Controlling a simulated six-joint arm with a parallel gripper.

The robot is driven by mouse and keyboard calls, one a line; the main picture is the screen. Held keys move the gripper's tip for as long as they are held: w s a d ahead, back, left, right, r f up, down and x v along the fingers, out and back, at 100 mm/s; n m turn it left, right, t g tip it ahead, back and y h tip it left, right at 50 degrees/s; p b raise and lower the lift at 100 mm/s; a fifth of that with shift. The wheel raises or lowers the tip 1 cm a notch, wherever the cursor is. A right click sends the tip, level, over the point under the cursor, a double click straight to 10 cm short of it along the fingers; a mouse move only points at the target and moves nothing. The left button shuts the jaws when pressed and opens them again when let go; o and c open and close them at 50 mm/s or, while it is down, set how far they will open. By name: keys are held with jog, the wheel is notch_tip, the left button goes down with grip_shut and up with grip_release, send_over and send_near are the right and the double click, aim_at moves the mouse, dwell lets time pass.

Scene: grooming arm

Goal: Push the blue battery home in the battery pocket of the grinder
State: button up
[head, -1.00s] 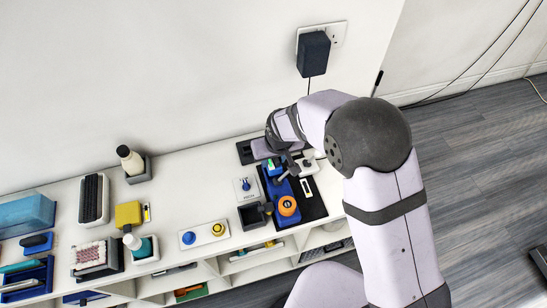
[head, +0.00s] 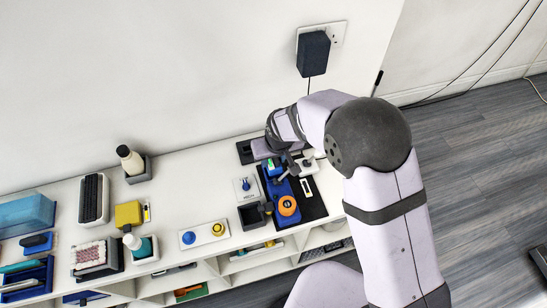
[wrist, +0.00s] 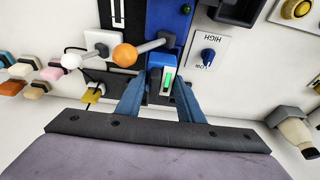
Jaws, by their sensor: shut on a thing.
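The blue battery (wrist: 156,76) has a white panel with a green bar. In the wrist view it stands between the two blue fingers of my gripper (wrist: 160,84), which is shut on it. The blue grinder body (wrist: 168,18) lies directly beyond the battery. In the head view the grinder (head: 279,190) lies on a black mat, with an orange round part (head: 287,205) at its near end. My gripper (head: 273,163) is at its far end. The battery pocket is hidden by the battery and fingers, so I cannot tell how deep the battery sits.
A grey lever with an orange ball (wrist: 125,54) reaches close beside the left finger. A white-ball lever (wrist: 70,61) stands further left. A white plate with a blue knob (wrist: 208,55) is to the right. A dark open box (head: 252,215) sits left of the grinder.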

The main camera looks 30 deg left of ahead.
aim_at(276, 168)
jog(key=shift+f+b, duration=1.05)
jog(key=shift+f, duration=0.35)
jog(key=o, duration=1.2)
jog(key=shift+o, duration=0.2)
jog(key=shift+b+v, duration=0.9)
jog(key=shift+v, duration=2.8)
